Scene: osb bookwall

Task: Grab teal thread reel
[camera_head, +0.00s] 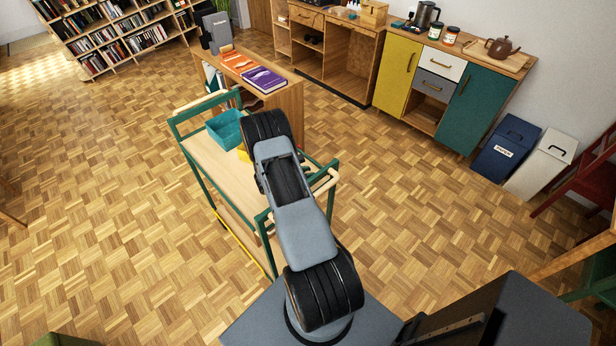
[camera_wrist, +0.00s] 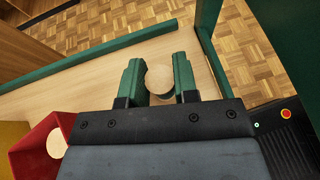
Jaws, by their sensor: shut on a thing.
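In the wrist view a round, pale wood-coloured end of a reel (camera_wrist: 160,80) sits between the two green fingers of my gripper (camera_wrist: 158,62). My gripper is shut on it above the pale wooden top of the cart. I see the reel end-on, so its thread and the teal colour are hidden. In the head view my own arm hides the gripper and the reel.
A red bin (camera_wrist: 32,148) with a similar pale disc (camera_wrist: 57,144) in it stands left of my gripper. The green-framed cart (camera_head: 200,153) also carries a teal bin (camera_head: 224,128). Green rails edge the cart top. A wooden cabinet (camera_head: 290,100) stands behind it.

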